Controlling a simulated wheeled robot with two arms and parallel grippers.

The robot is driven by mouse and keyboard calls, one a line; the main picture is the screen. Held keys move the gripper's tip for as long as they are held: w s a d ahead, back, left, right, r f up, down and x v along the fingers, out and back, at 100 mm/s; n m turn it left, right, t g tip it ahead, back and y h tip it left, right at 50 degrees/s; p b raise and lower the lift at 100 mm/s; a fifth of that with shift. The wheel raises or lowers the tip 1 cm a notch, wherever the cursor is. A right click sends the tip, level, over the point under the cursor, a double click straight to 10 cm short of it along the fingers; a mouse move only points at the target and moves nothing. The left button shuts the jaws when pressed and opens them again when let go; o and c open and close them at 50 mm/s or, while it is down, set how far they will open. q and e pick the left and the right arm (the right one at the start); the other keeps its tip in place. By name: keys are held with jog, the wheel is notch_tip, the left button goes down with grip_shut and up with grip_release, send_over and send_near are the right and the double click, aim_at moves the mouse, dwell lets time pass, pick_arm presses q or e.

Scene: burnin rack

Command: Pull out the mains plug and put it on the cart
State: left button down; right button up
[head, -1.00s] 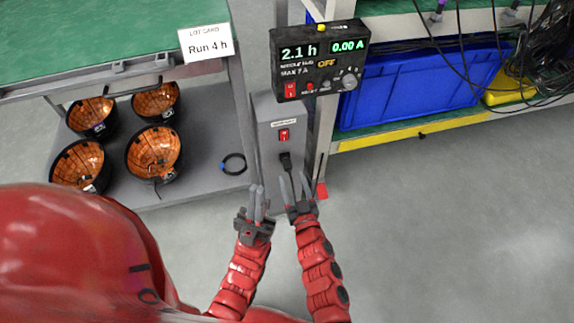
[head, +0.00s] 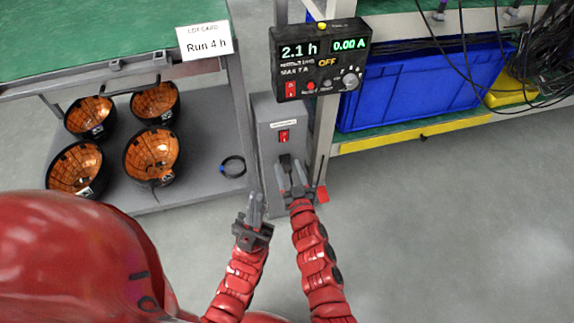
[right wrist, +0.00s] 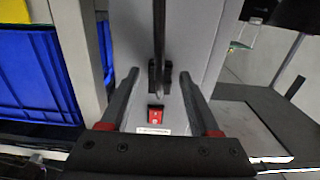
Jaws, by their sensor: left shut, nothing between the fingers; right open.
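The black mains plug (head: 286,162) is in the front of a grey box (head: 268,122), below a red switch (head: 283,136). In the right wrist view the plug (right wrist: 160,76) shows with its dark cable. My right gripper (head: 291,174) is open at the plug, with one finger on each side; in the right wrist view (right wrist: 158,78) gaps show between plug and fingers. My left gripper (head: 254,200) is shut and empty, lower left of the right one. A low grey platform (head: 205,178) stands to the left; I cannot tell whether it is the cart.
Several copper-lined black bowls (head: 152,155) and a coiled cable (head: 232,166) are on the platform. A timer panel (head: 320,60) reading 2.1 h, 0.00 A and OFF is above the box. A blue bin (head: 420,88) is to the right. The floor at right is clear.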

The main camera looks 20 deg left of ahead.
aim_at(290, 175)
dwell(0.8)
grip_shut()
jog(key=shift+s+p, duration=0.1)
jog(key=shift+p, duration=0.2)
dwell(1.2)
jog(key=shift+p+v, duration=1.6)
jog(key=shift+v, duration=1.35)
